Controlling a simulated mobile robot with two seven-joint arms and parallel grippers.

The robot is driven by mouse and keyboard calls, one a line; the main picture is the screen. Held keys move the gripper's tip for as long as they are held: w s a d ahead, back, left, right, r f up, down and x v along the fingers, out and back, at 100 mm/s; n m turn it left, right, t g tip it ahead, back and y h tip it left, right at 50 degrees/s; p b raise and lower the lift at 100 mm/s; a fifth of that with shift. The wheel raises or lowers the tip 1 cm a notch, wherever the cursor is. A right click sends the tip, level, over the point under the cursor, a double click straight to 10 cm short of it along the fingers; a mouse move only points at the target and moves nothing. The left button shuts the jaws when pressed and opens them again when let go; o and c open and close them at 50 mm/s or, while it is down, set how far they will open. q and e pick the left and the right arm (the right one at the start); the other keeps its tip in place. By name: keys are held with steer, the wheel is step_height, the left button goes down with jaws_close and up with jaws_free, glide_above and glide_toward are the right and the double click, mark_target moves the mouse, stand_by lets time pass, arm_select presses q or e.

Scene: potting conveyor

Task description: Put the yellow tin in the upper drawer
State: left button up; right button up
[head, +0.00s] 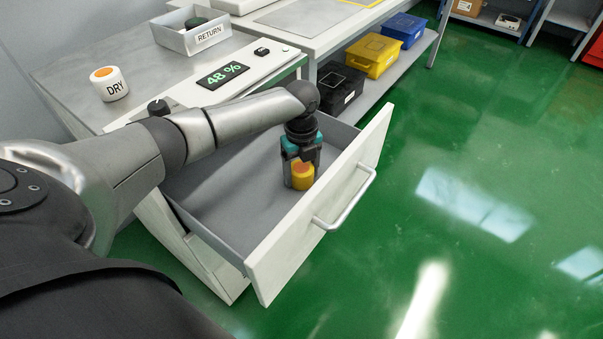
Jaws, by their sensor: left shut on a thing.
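The yellow tin (302,181) has an orange-red top and is inside the open upper drawer (225,195), near its front panel and toward the far end. My left gripper (301,168) points down into the drawer and is shut on the yellow tin from above. The fingers cover part of the tin. I cannot tell whether the tin's base touches the drawer floor. The drawer is pulled well out, and its front panel (285,245) carries a bar handle (345,200). My right gripper is not in view.
A white tin marked DRY (108,84) stands on the worktop. Behind the drawer are a panel reading 48 % (223,75) and a RETURN tray (190,38). Black, yellow (372,55) and blue bins sit on a shelf. The green floor at right is clear.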

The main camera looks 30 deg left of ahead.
mark_target(302, 167)
arm_select(q)
steer(key=shift+f, duration=0.15)
steer(key=o, duration=1.4)
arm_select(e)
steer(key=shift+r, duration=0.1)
arm_select(q)
steer(key=shift+r, duration=0.45)
step_height(302, 167, up, 9)
steer(key=p, duration=0.4)
steer(key=shift+r+p, duration=0.5)
steer(key=shift+r, duration=0.7)
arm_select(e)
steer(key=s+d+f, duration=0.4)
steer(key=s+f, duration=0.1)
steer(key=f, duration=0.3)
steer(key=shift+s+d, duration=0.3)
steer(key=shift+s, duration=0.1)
